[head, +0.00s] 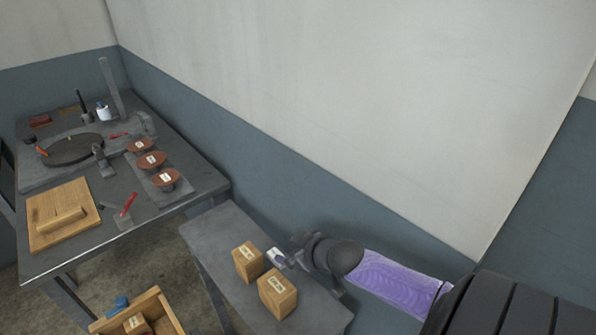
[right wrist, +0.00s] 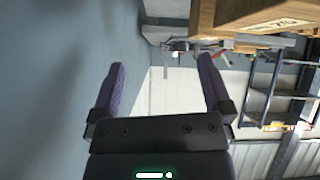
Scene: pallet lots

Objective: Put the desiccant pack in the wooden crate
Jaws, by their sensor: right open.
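A small white packet (head: 277,257), which looks like the desiccant pack, shows on the low grey table beside two labelled wooden blocks. The wooden crate (head: 168,310) stands at the bottom edge, partly cut off, with a labelled block inside. My right gripper (head: 290,252) is just behind and right of the packet; whether they touch is unclear. In the right wrist view its purple fingers (right wrist: 160,90) are spread, with no held object visible between them. My left gripper is not in view.
Two labelled wooden blocks (head: 247,262) (head: 277,293) stand close to the packet. The low table (head: 215,230) is bare at its far left end. A larger workbench (head: 180,150) at left holds tools, several brown round pieces and a wooden board (head: 60,215). A wall runs behind.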

